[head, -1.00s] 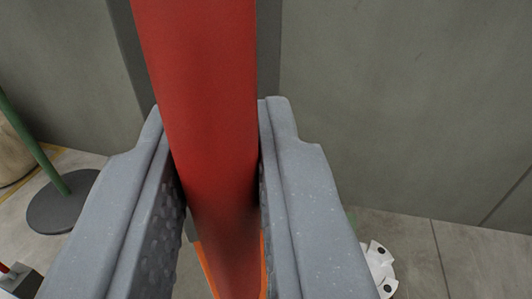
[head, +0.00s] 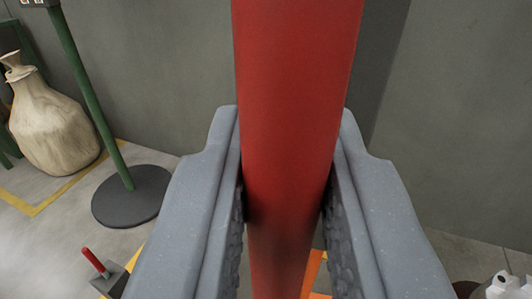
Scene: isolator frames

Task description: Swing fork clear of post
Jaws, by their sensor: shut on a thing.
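A thick red bar (head: 292,60) stands between the fingers of my gripper (head: 288,125) in the middle of the picture. The fingers are shut on it, one on each side. The bar runs out of the top of the picture, and its lower part drops between the fingers. Neither end shows, so I cannot tell whether it is the fork. A green post (head: 88,100) on a round dark base (head: 132,197) stands on the floor to the left, apart from the bar. An orange piece (head: 313,272) shows low behind the bar, mostly hidden.
A tan sack-like vessel (head: 52,125) stands at the far left by a yellow floor line (head: 60,190). A grey block with a small red lever (head: 94,262) is at the lower left. A white object (head: 503,286) is at the lower right. A grey wall (head: 470,130) is behind.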

